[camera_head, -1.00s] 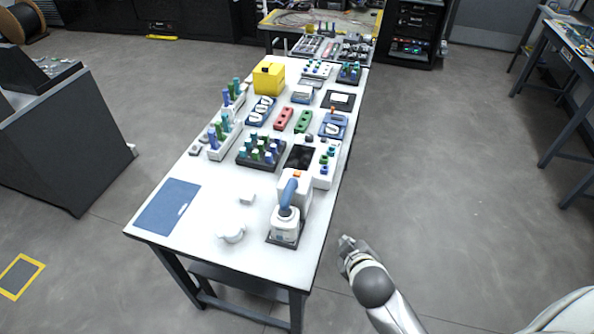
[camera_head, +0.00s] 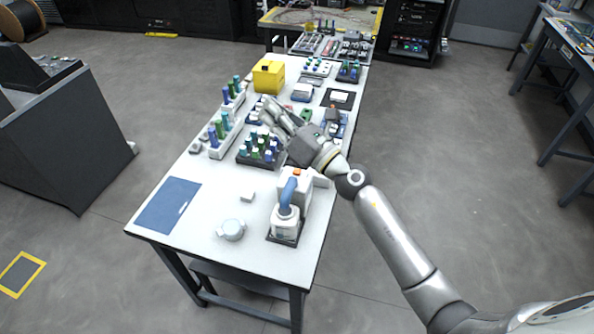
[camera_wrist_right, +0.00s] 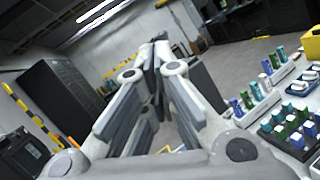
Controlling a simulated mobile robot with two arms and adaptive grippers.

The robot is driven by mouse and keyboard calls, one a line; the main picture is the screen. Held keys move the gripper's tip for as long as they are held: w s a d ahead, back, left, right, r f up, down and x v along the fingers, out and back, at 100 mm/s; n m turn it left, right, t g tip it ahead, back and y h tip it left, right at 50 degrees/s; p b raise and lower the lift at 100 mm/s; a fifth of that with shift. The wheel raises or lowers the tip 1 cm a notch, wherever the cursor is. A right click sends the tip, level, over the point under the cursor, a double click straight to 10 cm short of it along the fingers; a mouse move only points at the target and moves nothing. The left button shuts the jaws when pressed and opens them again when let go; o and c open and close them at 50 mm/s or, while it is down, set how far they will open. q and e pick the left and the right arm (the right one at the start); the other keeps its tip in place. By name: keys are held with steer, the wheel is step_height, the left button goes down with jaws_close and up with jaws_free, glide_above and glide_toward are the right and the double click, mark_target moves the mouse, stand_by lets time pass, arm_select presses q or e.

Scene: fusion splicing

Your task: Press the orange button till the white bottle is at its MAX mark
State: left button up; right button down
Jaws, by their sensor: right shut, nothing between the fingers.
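The orange button (camera_head: 297,172) sits on top of a white dispenser (camera_head: 303,190) near the front of the table. A blue curved spout (camera_head: 288,192) comes down from it to the white bottle (camera_head: 284,231), which stands upright on a dark base. The liquid level and the MAX mark are too small to read. My right gripper (camera_head: 269,104) reaches over the table behind the button, its fingers pointing toward the far left. It is shut and empty, touching nothing that I can make out. In the right wrist view the fingertips (camera_wrist_right: 158,60) come together. My left gripper is not in view.
A round white piece (camera_head: 231,230) and a small white block (camera_head: 247,197) lie left of the dispenser, by a blue mat (camera_head: 167,207). Racks of coloured vials (camera_head: 259,150) and a yellow box (camera_head: 268,76) stand farther back. The front left of the table is mostly clear.

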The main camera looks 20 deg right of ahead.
step_height(320, 180, down, 3)
steer(key=w+a+n+g+y, duration=0.1)
steer(key=w+a+n+g, duration=0.1)
steer(key=n+g, duration=0.3)
steer(key=n+g+h, duration=0.6)
steer(key=n+h, duration=0.1)
steer(key=n, duration=0.3)
glide_above(295, 173)
step_height(295, 173, down, 10)
steer(key=shift+f, duration=0.1)
step_height(295, 173, down, 8)
steer(key=b, duration=0.4)
steer(key=shift+r, duration=0.25)
steer(key=shift+f+b, duration=0.65)
steer(key=shift+b, duration=0.1)
steer(key=shift+f+b, duration=0.4)
steer(key=shift+b, duration=0.1)
